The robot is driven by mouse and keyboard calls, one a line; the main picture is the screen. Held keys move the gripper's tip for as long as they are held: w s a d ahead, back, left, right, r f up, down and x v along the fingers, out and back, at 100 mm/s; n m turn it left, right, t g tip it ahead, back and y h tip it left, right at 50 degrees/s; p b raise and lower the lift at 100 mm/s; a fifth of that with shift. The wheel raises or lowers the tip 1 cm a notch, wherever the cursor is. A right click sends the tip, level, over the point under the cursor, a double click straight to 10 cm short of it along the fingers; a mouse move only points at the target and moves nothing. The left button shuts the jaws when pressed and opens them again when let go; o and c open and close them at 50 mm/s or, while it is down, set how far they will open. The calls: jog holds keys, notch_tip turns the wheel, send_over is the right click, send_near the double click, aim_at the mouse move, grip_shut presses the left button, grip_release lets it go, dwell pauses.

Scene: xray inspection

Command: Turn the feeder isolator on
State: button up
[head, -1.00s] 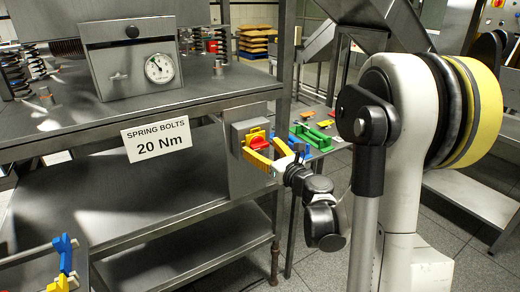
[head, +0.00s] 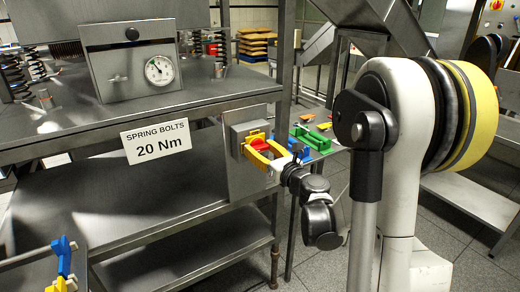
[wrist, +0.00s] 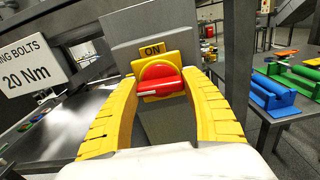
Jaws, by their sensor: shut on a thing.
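The feeder isolator is a red rotary handle (wrist: 158,86) on a yellow plate (wrist: 150,62) marked ON at its top. The handle lies nearly level in the wrist view, with a small white mark toward its left end. My gripper (wrist: 160,80) has its yellow fingers on either side of the handle, closed on its two ends. In the head view the red handle (head: 258,145) sits on a grey box (head: 238,131), with my gripper (head: 256,148) reaching it from the right. The fingers partly cover the handle there.
The grey box is on a metal panel at the bench's right end, beside a "SPRING BOLTS 20 Nm" sign (head: 156,142). A gauge box (head: 130,70) and springs stand on the bench. Behind, a table holds green (head: 311,134) and blue parts (head: 318,143).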

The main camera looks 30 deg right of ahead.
jog(key=m, duration=0.4)
jog(key=shift+m+b, duration=0.4)
jog(key=m, duration=0.4)
jog(key=shift+d+f, duration=0.1)
jog(key=m+b, duration=0.1)
jog(key=m, duration=0.4)
jog(key=shift+m, duration=1.8)
jog(key=o, duration=1.2)
jog(key=shift+c, duration=0.2)
